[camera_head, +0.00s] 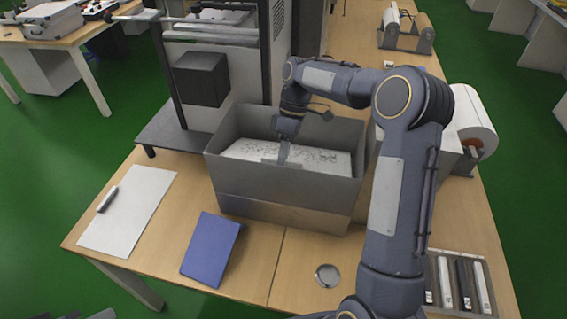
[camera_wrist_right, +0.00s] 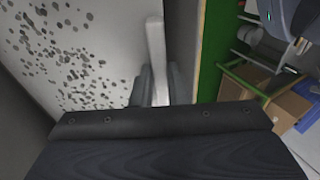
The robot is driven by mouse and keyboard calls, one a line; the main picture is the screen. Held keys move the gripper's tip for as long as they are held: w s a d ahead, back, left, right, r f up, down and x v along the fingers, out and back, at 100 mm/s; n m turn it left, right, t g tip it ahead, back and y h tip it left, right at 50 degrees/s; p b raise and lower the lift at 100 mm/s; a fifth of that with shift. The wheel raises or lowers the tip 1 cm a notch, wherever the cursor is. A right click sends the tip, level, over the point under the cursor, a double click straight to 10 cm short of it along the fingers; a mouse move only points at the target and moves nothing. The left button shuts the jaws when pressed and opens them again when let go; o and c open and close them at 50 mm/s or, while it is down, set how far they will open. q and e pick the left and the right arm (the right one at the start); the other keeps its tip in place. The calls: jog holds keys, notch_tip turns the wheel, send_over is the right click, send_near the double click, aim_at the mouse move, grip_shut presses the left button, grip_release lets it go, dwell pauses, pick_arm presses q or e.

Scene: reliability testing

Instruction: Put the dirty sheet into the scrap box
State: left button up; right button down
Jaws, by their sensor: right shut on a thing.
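The dirty sheet (camera_head: 315,158) is a white sheet with dark specks. It lies within the walls of the grey scrap box (camera_head: 285,205) on the table, and I cannot tell whether it touches the bottom. My right gripper (camera_head: 284,158) reaches down into the box from above and is shut on the sheet near its middle front edge. In the right wrist view the specked sheet (camera_wrist_right: 70,55) fills the left side, with the gripper fingers (camera_wrist_right: 154,88) at its edge. My left gripper is not in view.
A white sheet (camera_head: 130,215) with a grey cylinder (camera_head: 107,199) lies on the left. A blue folder (camera_head: 210,248) and a round metal dish (camera_head: 327,275) lie in front of the box. A machine (camera_head: 215,60) stands behind it. A tray (camera_head: 460,283) and a roll (camera_head: 475,120) are on the right.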

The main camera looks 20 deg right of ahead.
jog(key=shift+f+p, duration=0.3)
jog(key=shift+f, duration=1.7)
jog(key=shift+f, duration=0.1)
jog(key=c, duration=1.7)
grip_release()
